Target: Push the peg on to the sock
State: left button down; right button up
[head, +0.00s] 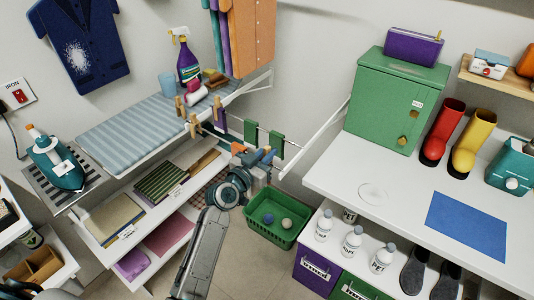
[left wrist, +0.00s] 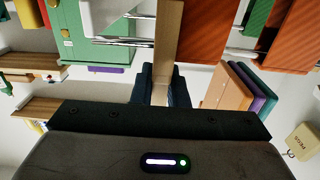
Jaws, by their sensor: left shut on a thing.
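My left gripper (head: 260,158) is in front of the drying rail. In the left wrist view its dark fingers (left wrist: 162,86) are shut on a pale wooden peg (left wrist: 168,38), which sticks out ahead of them. Orange-red ribbed cloth (left wrist: 208,35) hangs close beside the peg; I cannot tell whether they touch. Two green sock-like pieces hang on the rail, one left (head: 249,131) and one right (head: 276,144), with a purple piece (head: 221,119) farther left. The gripper partly hides the rail. My right gripper is out of view.
A green basket (head: 265,235) with balls stands below the rail. A white bracket (head: 315,138) and table (head: 390,195) lie to the right, with a green cabinet (head: 385,105).

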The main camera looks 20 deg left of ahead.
pick_arm(q)
jog(key=c, duration=1.6)
grip_release()
jog(key=shift+o, duration=1.3)
